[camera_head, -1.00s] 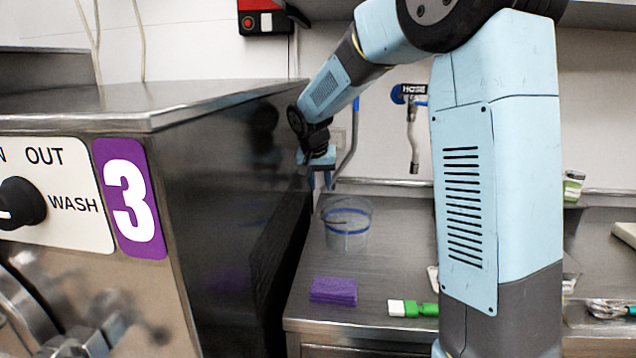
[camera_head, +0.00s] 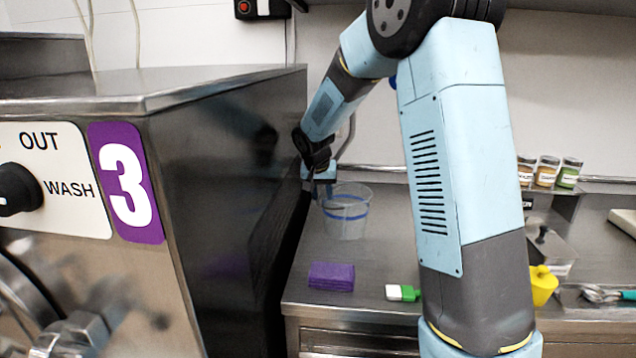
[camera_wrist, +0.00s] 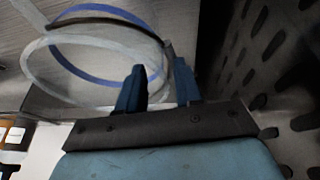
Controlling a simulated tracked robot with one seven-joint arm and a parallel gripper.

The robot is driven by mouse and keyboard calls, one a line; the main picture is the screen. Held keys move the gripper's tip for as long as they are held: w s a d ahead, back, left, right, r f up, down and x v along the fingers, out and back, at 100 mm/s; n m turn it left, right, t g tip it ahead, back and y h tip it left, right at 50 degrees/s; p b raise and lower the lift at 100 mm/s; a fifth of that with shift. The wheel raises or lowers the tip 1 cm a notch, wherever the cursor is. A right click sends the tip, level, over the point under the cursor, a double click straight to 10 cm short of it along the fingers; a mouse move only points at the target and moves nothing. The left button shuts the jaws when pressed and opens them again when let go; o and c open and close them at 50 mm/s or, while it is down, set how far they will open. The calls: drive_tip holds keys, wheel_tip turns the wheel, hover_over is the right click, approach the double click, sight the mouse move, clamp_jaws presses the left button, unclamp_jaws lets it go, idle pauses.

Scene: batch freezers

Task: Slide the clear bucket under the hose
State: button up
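The clear bucket (camera_head: 347,222), with a blue band, stands upright on the steel counter, just right of the big machine. My gripper (camera_head: 320,196) points down at the bucket's left rim. In the wrist view, the bucket (camera_wrist: 62,78) fills the upper left. My gripper (camera_wrist: 160,68) has its two blue fingers apart, one overlapping the bucket's rim in the picture and the other on its outer side. The wall seems to run between them, but I cannot tell whether they touch it. The hose is hidden behind my arm now.
The steel machine (camera_head: 225,190) marked 3 stands close on the left. A purple cloth stack (camera_head: 331,276) and a green-and-white brush (camera_head: 403,293) lie in front of the bucket. A yellow item (camera_head: 543,285) and several jars (camera_head: 546,172) are at right.

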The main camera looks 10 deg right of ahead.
drive_tip(key=shift+x, duration=1.95)
drive_tip(key=shift+c, duration=0.4)
clamp_jaws()
